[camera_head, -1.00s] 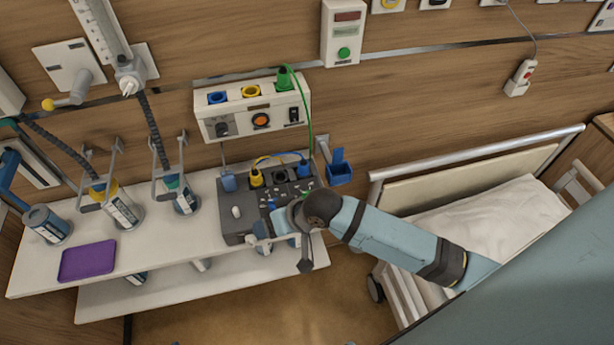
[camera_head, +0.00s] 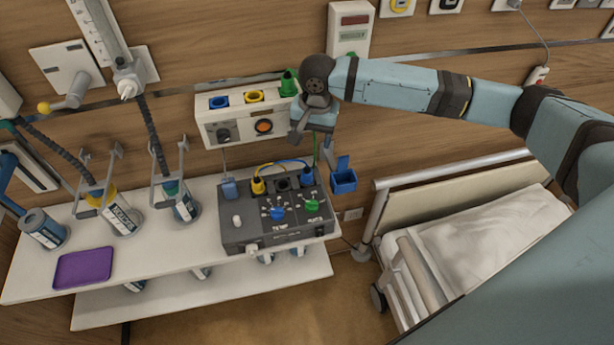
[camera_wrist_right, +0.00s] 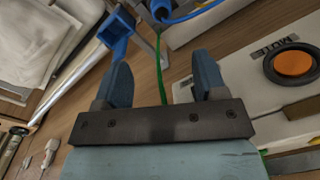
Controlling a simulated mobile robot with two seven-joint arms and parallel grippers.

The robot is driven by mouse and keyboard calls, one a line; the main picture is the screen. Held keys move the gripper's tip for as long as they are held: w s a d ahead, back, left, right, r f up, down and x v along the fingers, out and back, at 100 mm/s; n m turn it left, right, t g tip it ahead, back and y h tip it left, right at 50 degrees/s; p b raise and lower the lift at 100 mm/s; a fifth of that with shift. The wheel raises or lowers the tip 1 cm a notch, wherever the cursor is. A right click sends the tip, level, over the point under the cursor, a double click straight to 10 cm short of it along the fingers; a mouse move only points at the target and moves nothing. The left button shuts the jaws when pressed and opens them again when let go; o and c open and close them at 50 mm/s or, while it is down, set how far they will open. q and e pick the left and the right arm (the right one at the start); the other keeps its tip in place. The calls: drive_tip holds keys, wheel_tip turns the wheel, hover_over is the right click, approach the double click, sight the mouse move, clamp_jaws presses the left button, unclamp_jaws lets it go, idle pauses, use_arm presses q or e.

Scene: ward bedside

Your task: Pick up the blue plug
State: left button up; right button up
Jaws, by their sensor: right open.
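The blue plug (camera_head: 306,178) stands in the back right of the grey device (camera_head: 245,232) on the shelf, with a blue cable looping left. In the right wrist view, the blue plug (camera_wrist_right: 160,10) shows at the top edge, partly cut off. My right gripper (camera_head: 314,142) is open and empty, raised in front of the right end of the wall socket panel, above the plug and apart from it. In the right wrist view, its two fingers (camera_wrist_right: 164,70) are spread, with the green cable running behind the gap. My left gripper is out of view.
The white wall panel (camera_head: 232,134) with blue and yellow sockets and a green plug (camera_head: 289,84) is close to my right gripper. A blue open holder (camera_head: 343,180) is right of the device. A yellow plug (camera_head: 258,185) stands left of the blue one. A bed (camera_head: 490,235) is at right.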

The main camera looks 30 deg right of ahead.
sight(308, 167)
wheel_tip(308, 167, down, 8)
drive_tip(key=shift+w+a+p, duration=0.15)
drive_tip(key=shift+p, duration=0.15)
drive_tip(key=f, duration=0.3)
drive_tip(key=f+p, duration=0.1)
drive_tip(key=shift+a+f, duration=0.3)
drive_tip(key=shift+f, duration=0.45)
drive_tip(key=shift+c, duration=0.2)
drive_tip(key=c, duration=1)
